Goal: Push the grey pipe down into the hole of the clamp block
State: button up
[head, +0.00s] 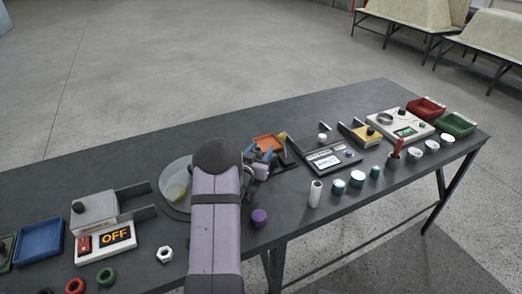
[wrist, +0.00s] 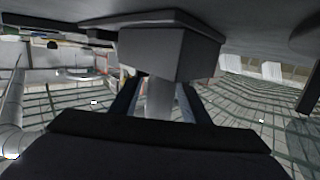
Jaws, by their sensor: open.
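In the wrist view a light grey cylinder, which looks like the grey pipe (wrist: 158,100), shows between the two dark fingers of my gripper (wrist: 157,88). The fingers are apart, one on each side of it; I cannot tell whether either touches it. A grey block (wrist: 170,48), likely the clamp block, is at the pipe's far end. Its hole is hidden, so I cannot tell how deep the pipe sits. In the head view my gripper (head: 260,158) is over the middle of the table, and my arm covers much of the spot. Pipe and block are not clearly seen there.
An orange tray (head: 268,142) is close behind my gripper. A round glass dish (head: 176,183) is left of my arm, a purple knob (head: 259,217) in front. A white tube (head: 315,193) stands to the right. A grey device with an OFF display (head: 116,236) is at left.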

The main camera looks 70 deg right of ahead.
jog(key=shift+r, duration=0.2)
jog(key=shift+a+r+b, duration=0.2)
jog(key=shift+a, duration=1.05)
jog(key=shift+a+r+b, duration=0.15)
jog(key=shift+a+b, duration=0.05)
jog(key=shift+a, duration=1.05)
jog(key=shift+a+r+b, duration=0.2)
jog(key=shift+a, duration=1.05)
